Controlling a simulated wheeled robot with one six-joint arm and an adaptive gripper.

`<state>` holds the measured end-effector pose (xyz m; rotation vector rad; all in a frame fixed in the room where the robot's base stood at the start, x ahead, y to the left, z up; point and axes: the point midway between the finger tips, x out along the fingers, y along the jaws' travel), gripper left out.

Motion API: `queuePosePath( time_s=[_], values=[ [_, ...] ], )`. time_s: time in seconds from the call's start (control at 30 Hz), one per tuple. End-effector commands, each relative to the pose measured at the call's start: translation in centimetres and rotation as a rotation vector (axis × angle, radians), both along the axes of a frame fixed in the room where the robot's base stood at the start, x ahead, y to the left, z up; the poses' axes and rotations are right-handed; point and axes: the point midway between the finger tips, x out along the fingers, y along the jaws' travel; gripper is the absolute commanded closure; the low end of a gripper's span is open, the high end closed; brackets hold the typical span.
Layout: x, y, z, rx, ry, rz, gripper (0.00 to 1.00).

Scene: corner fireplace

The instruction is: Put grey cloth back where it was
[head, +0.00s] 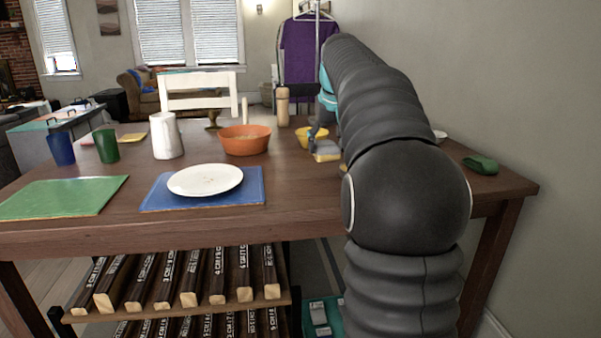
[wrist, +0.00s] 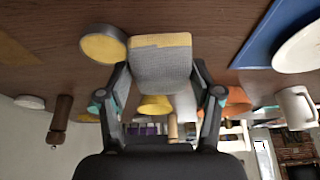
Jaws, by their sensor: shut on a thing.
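My gripper (wrist: 162,85) is shut on the grey cloth (wrist: 160,67), which shows as a folded grey block with a yellow strip along one edge. In the head view the cloth (head: 327,152) is small, in front of the yellow bowl (head: 309,135). It is close to the tabletop, but I cannot tell whether it touches. My arm hides part of the area behind and right of it.
The wooden table (head: 320,198) carries an orange bowl (head: 245,140), a white pitcher (head: 166,136), a plate (head: 205,180) on a blue mat (head: 253,192), and a wooden mill (head: 283,107). A round yellow-topped thing (wrist: 103,44) is beside my gripper.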

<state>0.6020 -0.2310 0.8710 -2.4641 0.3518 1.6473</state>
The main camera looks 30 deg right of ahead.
Motion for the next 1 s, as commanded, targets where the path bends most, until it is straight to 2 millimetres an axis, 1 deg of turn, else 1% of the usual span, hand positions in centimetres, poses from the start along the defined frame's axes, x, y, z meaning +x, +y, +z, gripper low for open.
queuePosePath(
  time_s=[0.03,0.1,0.2,0.33,0.47,0.57,0.7,0.77,0.83,1.0],
  values=[
    [0.9,0.8,-0.7,0.000,0.002,0.005,0.63],
    [2.0,1.7,-1.6,0.000,0.002,0.006,0.63],
    [3.4,2.8,-2.6,0.000,0.001,0.006,0.63],
    [4.7,3.8,-3.5,0.000,-0.001,0.005,0.63],
    [5.2,4.1,-3.9,0.000,-0.001,0.003,0.63],
    [5.2,4.2,-5.0,-0.001,0.000,0.003,0.63],
    [5.2,4.2,-7.0,-0.002,0.002,0.002,0.63],
    [5.2,4.2,-7.5,-0.002,0.001,0.002,0.63],
    [5.2,4.2,-7.8,-0.003,0.000,0.002,0.63],
    [5.2,4.2,-7.8,-0.003,0.000,0.002,0.63]
  ],
)
